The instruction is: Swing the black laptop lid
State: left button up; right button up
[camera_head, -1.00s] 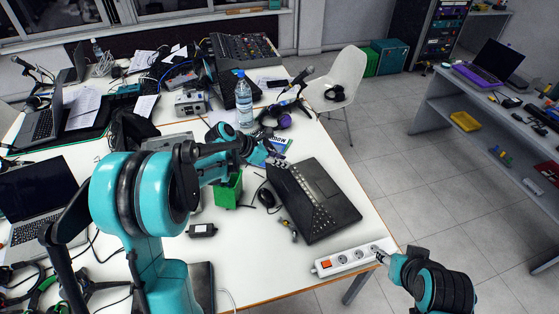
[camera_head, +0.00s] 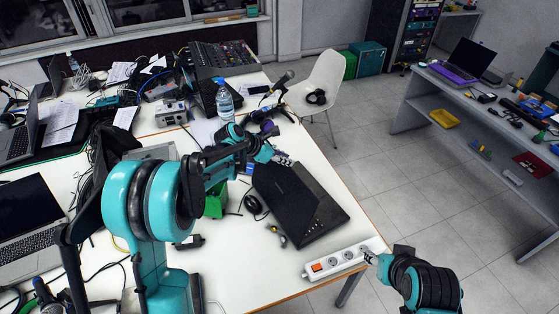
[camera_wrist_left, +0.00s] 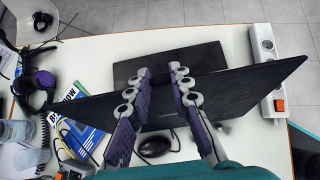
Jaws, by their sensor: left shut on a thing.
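A white power strip (camera_head: 340,261) lies in front of the laptop. A mouse (camera_head: 253,205) and green box (camera_head: 216,203) sit to its left. A water bottle (camera_head: 225,103) and microphone (camera_head: 279,84) stand behind. Floor right of the table is clear.

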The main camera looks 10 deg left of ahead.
pick_arm(q)
jog(key=shift+w+d, duration=0.1)
jog(key=shift+w, duration=0.05)
jog(key=w+d+f+b, duration=0.2)
jog(key=w+d, duration=0.2)
jog(key=d, duration=0.1)
jog(key=shift+w+d+f, duration=0.2)
jog(key=shift+w+f, duration=0.1)
jog(key=shift+f, duration=0.05)
dwell(0.4)
jog(key=b+x, duration=0.3)
jog(key=x, duration=0.4)
jog(key=shift+w+d, duration=0.4)
jog(key=shift+d, duration=0.05)
jog(key=shift+r, duration=0.1)
